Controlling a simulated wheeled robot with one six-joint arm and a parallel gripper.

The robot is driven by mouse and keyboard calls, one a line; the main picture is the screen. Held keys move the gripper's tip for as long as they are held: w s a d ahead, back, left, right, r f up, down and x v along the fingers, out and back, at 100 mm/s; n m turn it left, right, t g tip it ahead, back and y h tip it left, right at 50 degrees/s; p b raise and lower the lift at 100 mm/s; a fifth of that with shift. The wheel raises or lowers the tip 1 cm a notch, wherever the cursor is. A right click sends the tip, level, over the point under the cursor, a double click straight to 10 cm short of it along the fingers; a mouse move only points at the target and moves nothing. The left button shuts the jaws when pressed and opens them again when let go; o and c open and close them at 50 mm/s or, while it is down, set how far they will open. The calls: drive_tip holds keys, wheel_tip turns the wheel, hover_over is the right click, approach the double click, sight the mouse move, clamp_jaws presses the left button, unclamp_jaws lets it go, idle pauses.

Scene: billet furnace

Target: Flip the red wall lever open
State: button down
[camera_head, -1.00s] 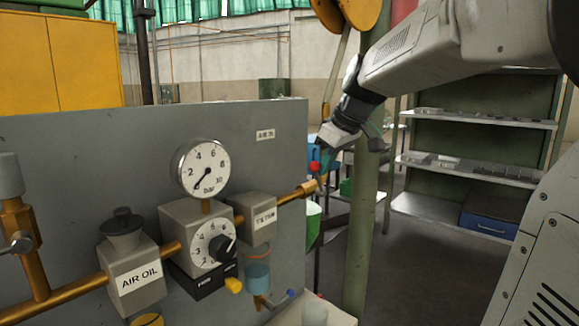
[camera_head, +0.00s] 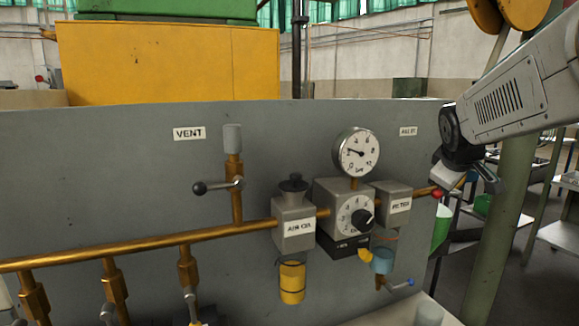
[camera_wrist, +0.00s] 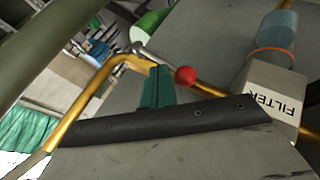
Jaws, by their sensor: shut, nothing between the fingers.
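The red lever's ball knob (camera_head: 437,193) shows at the right end of the brass pipe, at about pipe height. In the wrist view the red knob (camera_wrist: 185,75) sits on a thin metal rod that runs roughly along the pipe. My gripper (camera_head: 487,178) is at the panel's right edge, just beside the knob. In the wrist view the teal fingers of my gripper (camera_wrist: 157,72) are shut and empty, close to the lever rod. I cannot tell whether they touch it. The gauge (camera_head: 357,152) has its needle pointing left.
The brass pipe (camera_head: 150,244) runs along the grey panel (camera_head: 90,170). The filter block (camera_head: 393,203), regulator (camera_head: 345,210) and oiler (camera_head: 293,222) stand out from it. A black-knobbed vent lever (camera_head: 215,186) is further left. A green post (camera_head: 495,240) stands right of the panel.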

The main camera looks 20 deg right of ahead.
drive_tip(key=shift+s+a+f, duration=0.1)
drive_tip(key=shift+a+f, duration=0.15)
drive_tip(key=shift+f, duration=0.25)
drive_tip(key=shift+a+f, duration=0.2)
drive_tip(key=shift+f, duration=0.25)
drive_tip(key=shift+a+f, duration=0.1)
drive_tip(key=shift+f, duration=0.15)
drive_tip(key=shift+r, duration=0.1)
drive_tip(key=a+v, duration=0.1)
drive_tip(key=v, duration=1.1)
drive_tip(key=shift+a, duration=0.3)
